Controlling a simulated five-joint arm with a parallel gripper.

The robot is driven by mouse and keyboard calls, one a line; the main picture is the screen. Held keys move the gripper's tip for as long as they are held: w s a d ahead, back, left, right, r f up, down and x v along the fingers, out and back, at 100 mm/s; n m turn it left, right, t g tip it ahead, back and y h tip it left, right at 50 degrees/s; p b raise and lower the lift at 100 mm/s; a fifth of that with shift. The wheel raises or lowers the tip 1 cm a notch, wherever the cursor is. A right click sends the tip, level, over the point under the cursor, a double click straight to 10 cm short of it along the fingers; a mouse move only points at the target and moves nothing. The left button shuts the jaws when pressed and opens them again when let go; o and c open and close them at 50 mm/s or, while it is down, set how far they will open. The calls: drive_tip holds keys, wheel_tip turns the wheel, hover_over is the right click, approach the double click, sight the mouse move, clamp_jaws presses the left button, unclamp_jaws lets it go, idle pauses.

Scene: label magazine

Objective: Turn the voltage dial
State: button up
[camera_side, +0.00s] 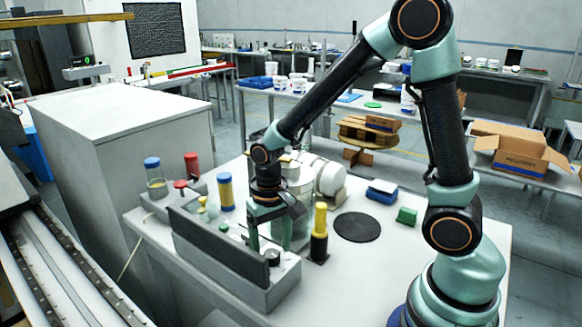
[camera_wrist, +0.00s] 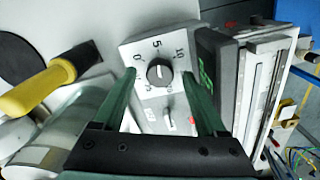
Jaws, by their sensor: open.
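The voltage dial (camera_wrist: 160,72) is a round black knob with a white pointer mark, on a light grey panel (camera_wrist: 138,48) marked 0, 5 and 10 in the wrist view. My gripper (camera_wrist: 159,74) is open, with one green finger to the left and one to the right of the dial in that view. I cannot tell whether the fingers touch it. In the side view my gripper (camera_side: 274,240) points down over the grey unit, and a black knob (camera_side: 272,257), apparently the dial, shows at the unit's near right end.
A yellow and black upright cylinder (camera_side: 319,232) stands close right of my gripper. A long dark plate (camera_side: 215,245) runs along the unit. The table's right front is clear.

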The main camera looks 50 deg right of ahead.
sight(272, 253)
wheel_tip(272, 253, up, 12)
drive_tip(key=shift+f, duration=0.15)
idle(0.5)
drive_tip(key=s+d+r+n+t, duration=0.3)
drive_tip(key=s+r+n+t, duration=0.1)
drive_tip(key=s+r+t, duration=0.1)
drive_tip(key=shift+s+d+t, duration=0.15)
drive_tip(key=shift+s+t, duration=0.1)
drive_tip(key=shift+t, duration=0.05)
idle(2.5)
clamp_jaws()
idle(1.6)
